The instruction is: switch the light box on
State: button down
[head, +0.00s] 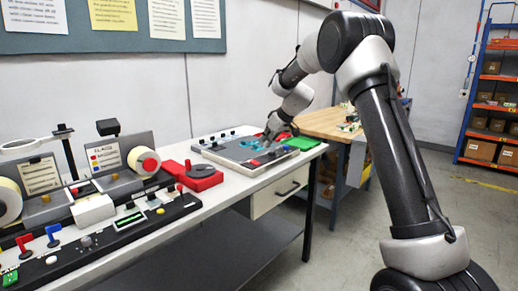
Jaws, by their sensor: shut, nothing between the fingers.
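A flat grey panel-like box (228,154) lies on the far end of the white bench, with small coloured parts on top; it looks like the light box, but I cannot tell for sure. Its switch cannot be made out, and I cannot tell whether it is lit. My arm reaches in from the right. My gripper (268,141) is small in the view, shut and empty, low over the right part of this box. Whether it touches the surface cannot be told. The gripper and wrist hide part of the box's back right side.
A red unit with a dark disc (198,173) stands left of the box, and a green piece (302,142) lies at its right. The rewinder with label rolls (145,160) and a control strip (130,222) fill the near left. A wooden-topped table (325,123) stands beyond the bench.

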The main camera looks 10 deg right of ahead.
jog(key=v, duration=0.3)
jog(key=shift+s+d, duration=0.3)
jog(key=shift+s, duration=0.15)
